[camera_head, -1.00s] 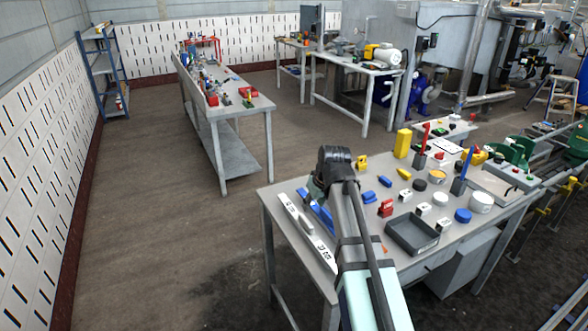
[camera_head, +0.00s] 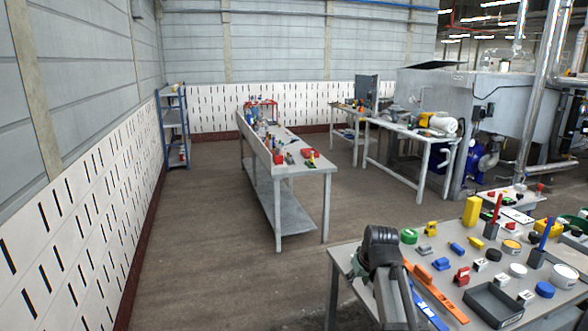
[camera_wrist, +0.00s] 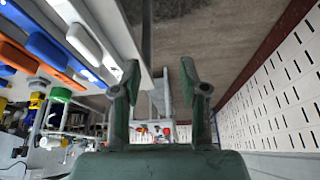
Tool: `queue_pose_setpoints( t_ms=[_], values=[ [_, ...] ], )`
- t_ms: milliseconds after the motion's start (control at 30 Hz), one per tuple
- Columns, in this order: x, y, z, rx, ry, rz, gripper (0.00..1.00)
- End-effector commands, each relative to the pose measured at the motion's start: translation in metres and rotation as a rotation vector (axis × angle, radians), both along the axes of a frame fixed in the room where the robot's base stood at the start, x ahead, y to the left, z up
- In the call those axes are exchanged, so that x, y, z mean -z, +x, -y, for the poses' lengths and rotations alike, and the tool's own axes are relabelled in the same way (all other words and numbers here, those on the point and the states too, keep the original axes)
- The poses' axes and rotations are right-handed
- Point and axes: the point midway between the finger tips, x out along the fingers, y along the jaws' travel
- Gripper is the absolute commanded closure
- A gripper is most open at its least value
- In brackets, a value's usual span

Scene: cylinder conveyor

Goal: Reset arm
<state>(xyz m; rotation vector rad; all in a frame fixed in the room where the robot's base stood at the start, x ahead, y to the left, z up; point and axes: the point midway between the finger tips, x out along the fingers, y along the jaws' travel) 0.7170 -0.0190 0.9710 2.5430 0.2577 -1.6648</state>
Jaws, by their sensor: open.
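My arm reaches up from the bottom of the head view, over the left end of the near workbench (camera_head: 350,262). My gripper's fingers are hidden behind the wrist in that view. In the wrist view my gripper (camera_wrist: 160,75) has its two green fingers spread apart with nothing between them. An orange bar (camera_head: 440,294) and a blue bar (camera_head: 428,310) lie on the bench just right of my arm. Orange, blue and white bars also show at the upper left of the wrist view, beside the left finger.
The near bench also holds a dark tray (camera_head: 493,306), a yellow block (camera_head: 472,211), a green round piece (camera_head: 409,236) and several small parts. A long workbench (camera_head: 311,170) and a blue shelf rack (camera_head: 173,125) stand farther back. Open floor (camera_head: 215,275) lies left of the near bench.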

Motion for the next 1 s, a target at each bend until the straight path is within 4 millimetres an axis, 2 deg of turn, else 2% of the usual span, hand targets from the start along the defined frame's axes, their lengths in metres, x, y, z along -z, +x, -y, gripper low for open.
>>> queue_pose_setpoints(
  t_ms=[33,267,467,600,767,1000],
  values=[
    [0.012,-0.005,0.000,0.012,0.002,-0.011,0.57],
    [0.061,-0.020,0.001,0.056,0.006,-0.065,0.57],
    [0.123,-0.046,0.000,0.096,0.008,-0.144,0.57],
    [0.181,-0.077,-0.002,0.128,0.004,-0.223,0.57],
    [0.244,-0.118,-0.004,0.156,-0.004,-0.318,0.57],
    [0.325,-0.191,-0.008,0.186,-0.023,-0.462,0.57]
  ],
)
